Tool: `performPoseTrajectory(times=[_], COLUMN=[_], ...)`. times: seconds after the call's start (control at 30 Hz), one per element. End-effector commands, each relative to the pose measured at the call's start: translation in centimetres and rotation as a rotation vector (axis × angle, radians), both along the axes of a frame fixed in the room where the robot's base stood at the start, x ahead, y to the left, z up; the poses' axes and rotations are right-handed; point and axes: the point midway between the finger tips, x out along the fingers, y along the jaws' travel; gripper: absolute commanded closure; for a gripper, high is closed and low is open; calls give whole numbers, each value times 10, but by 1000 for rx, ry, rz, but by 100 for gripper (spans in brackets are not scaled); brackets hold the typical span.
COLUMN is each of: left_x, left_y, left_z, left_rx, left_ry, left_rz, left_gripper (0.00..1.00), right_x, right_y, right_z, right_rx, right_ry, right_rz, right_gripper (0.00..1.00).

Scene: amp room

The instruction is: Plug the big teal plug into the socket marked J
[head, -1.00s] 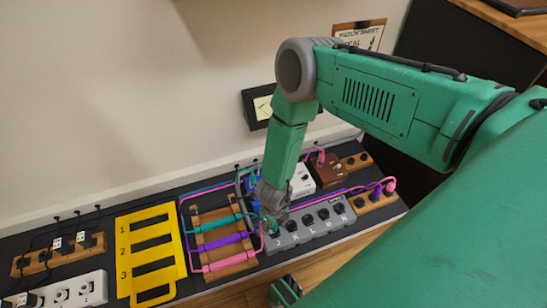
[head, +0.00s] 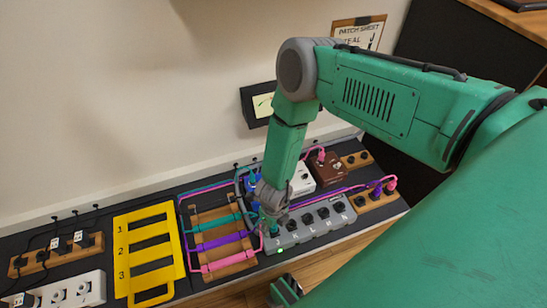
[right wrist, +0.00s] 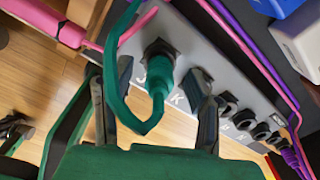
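The big teal plug (right wrist: 160,68) sits in the end socket of the grey strip (right wrist: 205,75), beside the letter J. Its teal cable loops up in front of it in the right wrist view. My right gripper (right wrist: 153,112) is open, one finger on each side of the plug with gaps between. In the head view this gripper (head: 270,222) is over the strip's left end and hides most of the plug. A green light (head: 281,249) glows on the strip near there. A small green and dark part (head: 285,291), likely my left gripper, shows at the bottom; its fingers are unclear.
Left of the strip is a wooden rack (head: 231,266) with teal, purple and pink cables. A yellow frame (head: 120,262) and a white socket strip (head: 84,291) lie farther left. A brown box (head: 326,169) and a white box (head: 303,181) stand behind the strip.

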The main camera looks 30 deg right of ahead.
Motion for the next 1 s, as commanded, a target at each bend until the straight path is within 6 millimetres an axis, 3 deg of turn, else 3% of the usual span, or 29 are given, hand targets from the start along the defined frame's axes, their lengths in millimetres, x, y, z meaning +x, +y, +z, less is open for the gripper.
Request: performPoseTrajectory(times=[0.27,0.7,1.0], left_x=[-2,-1,-1], left_y=[0,0,0], left_z=[1,1,1], left_rx=[0,0,0], left_ry=[-2,-3,-3], left_rz=[0,0,0], left_gripper=[60,60,60], right_x=[1,2,2], right_y=[0,-1,-1], right_z=[9,94,119], right_rx=[0,0,1], right_ry=[-1,-1,0], right_rz=[-1,1,1], right_gripper=[54,54,54])
